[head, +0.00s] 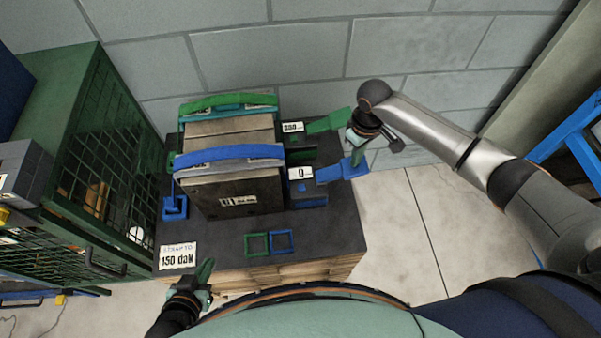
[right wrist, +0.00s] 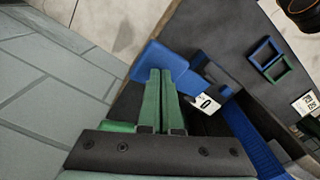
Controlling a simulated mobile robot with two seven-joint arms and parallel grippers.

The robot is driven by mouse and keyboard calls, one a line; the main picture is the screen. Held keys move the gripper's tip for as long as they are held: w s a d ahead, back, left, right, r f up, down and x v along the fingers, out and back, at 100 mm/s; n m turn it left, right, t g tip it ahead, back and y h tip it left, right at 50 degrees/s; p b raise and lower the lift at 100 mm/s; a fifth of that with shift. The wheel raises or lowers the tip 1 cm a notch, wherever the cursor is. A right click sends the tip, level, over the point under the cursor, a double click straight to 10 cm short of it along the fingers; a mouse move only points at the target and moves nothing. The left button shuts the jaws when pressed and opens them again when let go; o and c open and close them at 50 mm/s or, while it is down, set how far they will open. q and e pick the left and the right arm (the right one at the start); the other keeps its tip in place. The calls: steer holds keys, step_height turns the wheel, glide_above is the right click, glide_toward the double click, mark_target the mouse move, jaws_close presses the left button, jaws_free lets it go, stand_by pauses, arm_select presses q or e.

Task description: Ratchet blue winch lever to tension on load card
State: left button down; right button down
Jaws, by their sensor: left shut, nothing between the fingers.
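The blue winch (head: 308,198) sits at the right of the dark table top, with a white display (head: 300,173) that reads 0. Its blue lever (head: 330,174) sticks out to the right. My right gripper (head: 355,152) is at the lever's outer end. In the right wrist view its two green fingers (right wrist: 159,75) are close together, with their tips over the blue lever (right wrist: 163,58); contact is unclear. The load card (head: 177,257) at the front left reads 150 daN. My left gripper (head: 207,272) is shut and empty near the front left edge.
A blue strap (head: 228,153) and a green strap (head: 228,102) run over mould blocks (head: 236,194). A green winch lever (head: 328,122) and its display (head: 292,127) stand behind the blue one. Green and blue square frames (head: 281,241) lie in front. A green mesh cage (head: 98,150) stands left.

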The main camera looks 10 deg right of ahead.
steer(key=shift+a+f+b, duration=0.1)
steer(key=shift+f+b, duration=0.95)
steer(key=shift+f, duration=1.2)
step_height(320, 180, up, 3)
steer(key=p, duration=0.3)
steer(key=shift+r+p, duration=0.2)
steer(key=shift+p, duration=0.2)
step_height(320, 180, up, 3)
steer(key=p, duration=0.3)
steer(key=shift+f, duration=0.25)
